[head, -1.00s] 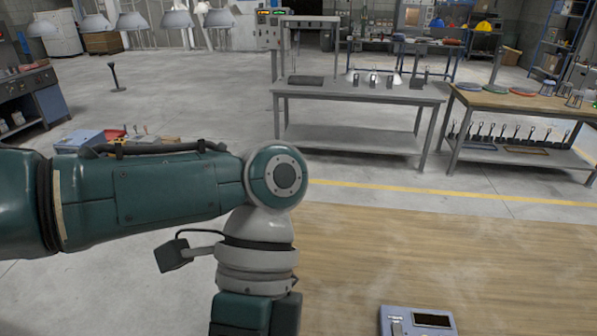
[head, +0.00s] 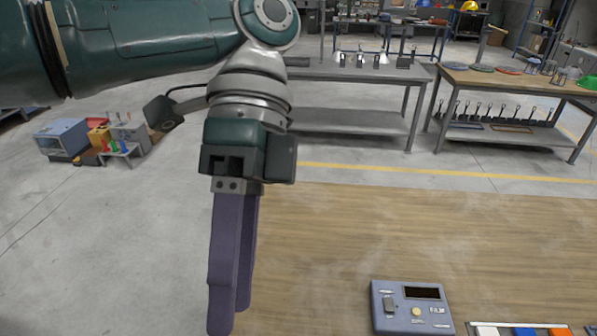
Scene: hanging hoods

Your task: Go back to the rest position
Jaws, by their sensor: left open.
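My left arm reaches in from the upper left of the head view. My left gripper (head: 232,318) points straight down with two long purple fingers. The fingers are seen nearly edge-on, one partly behind the other, and they are open with nothing visible between them. The gripper hangs by the left edge of the wooden tabletop (head: 350,235). My right gripper is not in view.
A grey-blue control box (head: 411,306) with a dark display lies on the wooden top, right of the gripper. A tray (head: 482,325) with coloured pieces is cut off at the bottom right. Workbenches (head: 345,122) stand farther back. Open floor lies to the left.

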